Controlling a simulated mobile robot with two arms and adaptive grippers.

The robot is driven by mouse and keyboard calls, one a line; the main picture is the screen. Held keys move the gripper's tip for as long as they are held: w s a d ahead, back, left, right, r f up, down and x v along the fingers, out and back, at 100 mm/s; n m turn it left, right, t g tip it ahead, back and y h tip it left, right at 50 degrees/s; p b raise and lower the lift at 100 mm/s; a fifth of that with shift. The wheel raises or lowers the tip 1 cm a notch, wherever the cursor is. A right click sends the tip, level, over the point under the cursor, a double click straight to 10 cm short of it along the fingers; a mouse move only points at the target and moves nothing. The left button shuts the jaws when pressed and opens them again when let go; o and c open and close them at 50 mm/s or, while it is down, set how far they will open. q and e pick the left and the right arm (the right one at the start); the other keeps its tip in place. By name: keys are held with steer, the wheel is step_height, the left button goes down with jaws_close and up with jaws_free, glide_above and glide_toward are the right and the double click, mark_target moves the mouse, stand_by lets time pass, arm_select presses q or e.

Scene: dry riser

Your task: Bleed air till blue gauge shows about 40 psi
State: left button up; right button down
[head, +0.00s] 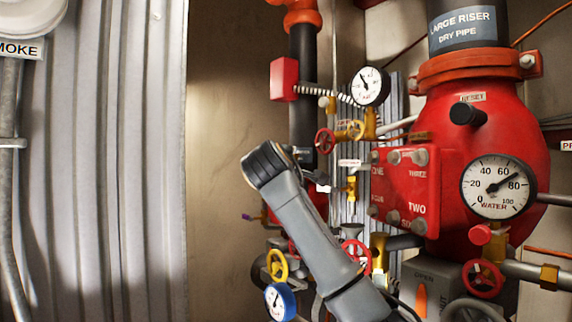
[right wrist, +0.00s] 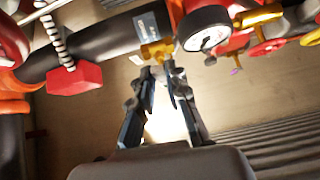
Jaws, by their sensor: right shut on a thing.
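The blue gauge (head: 279,302) is at the lower left of the pipework in the head view. It is small and turned at an angle, so I cannot read its number. My right gripper (head: 318,181) reaches up from below in front of the black pipe. In the right wrist view its fingers (right wrist: 160,68) are closed together at a small brass fitting (right wrist: 157,50), which is partly hidden by the fingertips. My left gripper does not show.
A red-bodied riser (head: 480,130) fills the right side, with a water gauge (head: 498,187) reading roughly 75. A white-faced gauge (head: 370,86) and red handwheels (head: 325,140) crowd around my arm. A yellow handwheel (head: 277,265) sits above the blue gauge.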

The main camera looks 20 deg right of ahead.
steer(key=shift+w+a+f+m+t+h+b, duration=0.15)
steer(key=shift+f+m+t+h+b, duration=0.4)
steer(key=shift+m+b, duration=0.45)
steer(key=shift+w+d+f+m+t+h+b, duration=0.1)
steer(key=shift+f+m+t+h+b, duration=0.4)
steer(key=shift+m+b, duration=0.5)
steer(key=shift+w+a+f+m+t+h+b, duration=0.15)
steer(key=shift+f+m+t+h+b, duration=0.45)
steer(key=shift+b, duration=0.7)
steer(key=shift+r, duration=0.15)
steer(key=shift+g, duration=0.25)
steer(key=c, duration=1.3)
jaws_free()
steer(key=shift+s, duration=0.1)
